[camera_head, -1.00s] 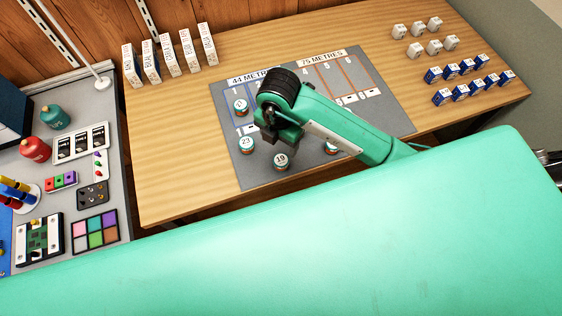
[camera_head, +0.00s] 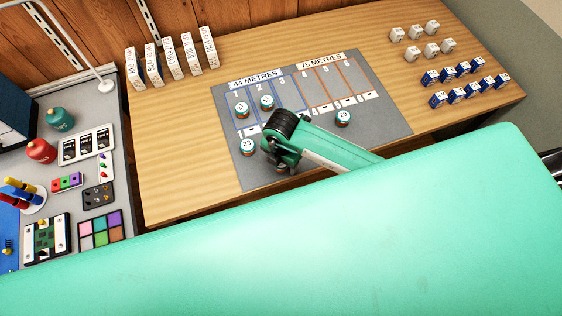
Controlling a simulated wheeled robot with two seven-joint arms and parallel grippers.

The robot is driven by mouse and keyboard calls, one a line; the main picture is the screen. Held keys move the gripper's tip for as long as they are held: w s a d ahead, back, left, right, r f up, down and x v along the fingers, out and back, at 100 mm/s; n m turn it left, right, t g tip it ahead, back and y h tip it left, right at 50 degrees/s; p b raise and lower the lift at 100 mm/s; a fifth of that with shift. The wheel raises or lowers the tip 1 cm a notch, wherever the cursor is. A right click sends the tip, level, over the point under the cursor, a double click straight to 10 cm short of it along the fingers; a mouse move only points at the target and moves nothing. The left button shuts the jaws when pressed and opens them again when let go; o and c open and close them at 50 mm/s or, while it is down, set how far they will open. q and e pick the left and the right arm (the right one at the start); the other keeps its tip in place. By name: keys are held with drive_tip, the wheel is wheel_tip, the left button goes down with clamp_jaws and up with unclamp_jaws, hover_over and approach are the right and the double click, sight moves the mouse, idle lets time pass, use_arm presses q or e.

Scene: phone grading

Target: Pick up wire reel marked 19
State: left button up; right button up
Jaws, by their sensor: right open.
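My right gripper (camera_head: 281,166) is open and points down over the front part of the grey mat (camera_head: 395,115). It is at the spot where the reel marked 19 stood one second ago. The gripper and wrist now hide that reel, so I cannot tell whether the fingers are around it or above it. Other reels show on the mat: one marked 23 (camera_head: 247,147) just left of my gripper, one marked 20 (camera_head: 343,118) to the right, and two in the 44 METRES columns, a left one (camera_head: 242,110) and a right one (camera_head: 266,102). My left gripper is not in view.
White boxes (camera_head: 172,62) stand in a row at the back left of the wooden table (camera_head: 185,140). White blocks (camera_head: 430,47) and blue-and-white boxes (camera_head: 456,91) stand at the right. A grey side bench (camera_head: 115,150) with coloured items is at the left.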

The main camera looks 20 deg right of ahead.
drive_tip(key=c, duration=1.1)
drive_tip(key=shift+o, duration=0.2)
drive_tip(key=shift+r, duration=0.1)
